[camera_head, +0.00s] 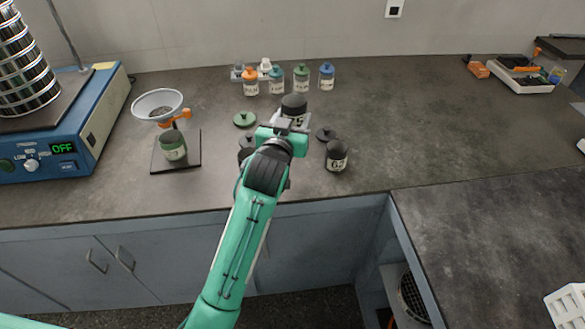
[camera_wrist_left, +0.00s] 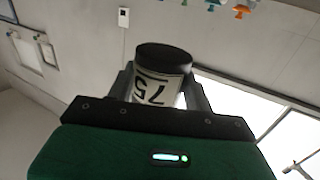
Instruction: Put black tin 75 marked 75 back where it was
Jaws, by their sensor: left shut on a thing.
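Black tin 75 (camera_head: 293,104) has a black top and a white label. In the left wrist view the tin (camera_wrist_left: 163,62) shows between the fingers, and its label reads 75 upside down. My left gripper (camera_head: 284,128) is shut on it, over the middle of the bench. I cannot tell how high the tin is above the bench top. A second dark tin (camera_head: 336,156) with a white label stands to the right. Another dark tin (camera_head: 246,143) is mostly hidden behind my left arm. My right gripper is not in view.
A dark lid (camera_head: 326,134) and a green lid (camera_head: 244,119) lie nearby. Several colour-topped jars (camera_head: 301,80) stand behind. A green tin (camera_head: 173,149) stands under a funnel (camera_head: 158,104) at left, near the blue shaker (camera_head: 84,128). The bench (camera_head: 430,120) is clear to the right.

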